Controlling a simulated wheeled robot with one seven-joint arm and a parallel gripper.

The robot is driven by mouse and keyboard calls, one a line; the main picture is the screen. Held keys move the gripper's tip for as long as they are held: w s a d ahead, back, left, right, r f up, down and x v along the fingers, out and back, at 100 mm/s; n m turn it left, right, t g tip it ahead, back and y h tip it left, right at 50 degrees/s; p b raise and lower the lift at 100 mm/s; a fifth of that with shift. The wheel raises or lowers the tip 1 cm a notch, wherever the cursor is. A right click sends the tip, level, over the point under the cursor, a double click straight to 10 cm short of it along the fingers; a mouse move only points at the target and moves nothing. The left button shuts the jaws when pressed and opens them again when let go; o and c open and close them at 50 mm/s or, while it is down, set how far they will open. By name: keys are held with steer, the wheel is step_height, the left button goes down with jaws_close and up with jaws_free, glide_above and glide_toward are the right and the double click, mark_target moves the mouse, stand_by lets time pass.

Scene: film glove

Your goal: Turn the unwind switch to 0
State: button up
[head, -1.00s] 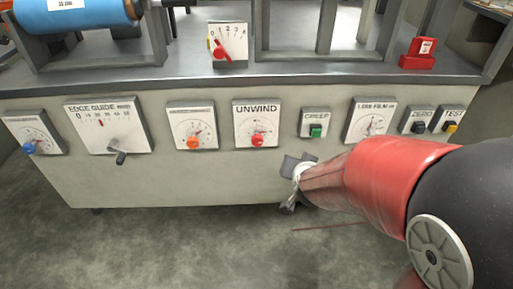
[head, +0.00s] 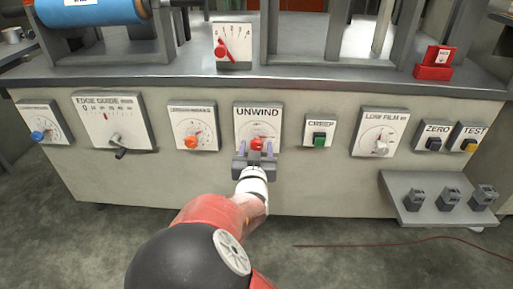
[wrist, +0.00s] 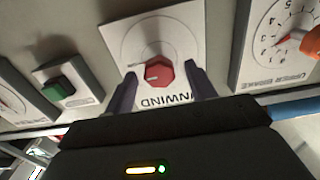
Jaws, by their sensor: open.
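The unwind switch is a red knob (head: 262,144) on a white panel labelled UNWIND (head: 258,112) on the front of the machine. In the wrist view the red knob (wrist: 159,72) sits in the middle of its upside-down panel (wrist: 152,30). Its scale marks are too small to read. My gripper (head: 256,146) is in front of the panel's lower part. In the wrist view my gripper (wrist: 157,80) is open, with one finger on each side of the knob and a gap to each. Whether the fingers reach the knob's depth is hard to tell.
An orange-knob panel (head: 194,128) is left of the unwind panel and a green CREEP button (head: 319,139) is right of it. A grey shelf with several small blocks (head: 437,203) juts out at lower right. A red-pointer dial (head: 233,46) stands on the ledge above.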

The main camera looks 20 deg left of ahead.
steer(key=shift+x, duration=0.75)
steer(key=c, duration=1)
steer(key=shift+o, duration=0.2)
